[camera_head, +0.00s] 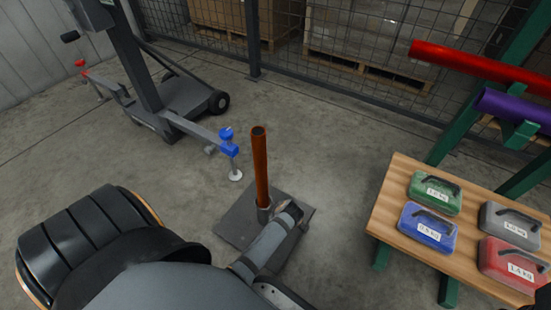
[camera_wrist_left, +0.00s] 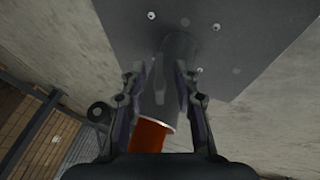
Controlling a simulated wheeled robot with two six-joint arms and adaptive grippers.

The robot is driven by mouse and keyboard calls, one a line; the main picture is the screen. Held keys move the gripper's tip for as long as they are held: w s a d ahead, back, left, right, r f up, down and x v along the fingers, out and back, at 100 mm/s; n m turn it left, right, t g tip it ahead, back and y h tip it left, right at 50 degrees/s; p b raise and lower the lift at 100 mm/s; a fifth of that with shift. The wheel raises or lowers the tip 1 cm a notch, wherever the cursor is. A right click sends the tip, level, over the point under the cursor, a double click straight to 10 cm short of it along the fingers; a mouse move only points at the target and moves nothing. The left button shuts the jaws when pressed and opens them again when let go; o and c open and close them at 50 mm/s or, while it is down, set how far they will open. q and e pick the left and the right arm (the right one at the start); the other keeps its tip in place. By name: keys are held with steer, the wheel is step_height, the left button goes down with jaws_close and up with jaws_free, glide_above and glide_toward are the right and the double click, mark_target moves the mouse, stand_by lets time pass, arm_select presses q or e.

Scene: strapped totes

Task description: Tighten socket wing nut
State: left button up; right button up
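The orange-brown pole (camera_head: 260,165) stands upright in a short grey socket (camera_head: 265,213) on a square dark base plate (camera_head: 237,222). My left arm covers part of the plate and ends close beside the socket. In the left wrist view my left gripper (camera_wrist_left: 160,75) is open, one finger on each side of the grey socket tube (camera_wrist_left: 158,103). The pole's orange end (camera_wrist_left: 148,136) shows below the tube's rim and the base plate (camera_wrist_left: 230,40) above it. A small pale sliver between the fingers may be the wing nut; I cannot tell for sure. My right gripper is not in view.
A wooden table (camera_head: 385,215) at the right holds several labelled weight cases. Behind it a green rack carries a red tube (camera_head: 470,62) and a purple tube (camera_head: 510,105). A wheeled grey stand (camera_head: 180,98) with blue clamp (camera_head: 228,143) is at the left. A mesh fence runs behind.

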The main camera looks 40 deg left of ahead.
arm_select(q)
jaws_close()
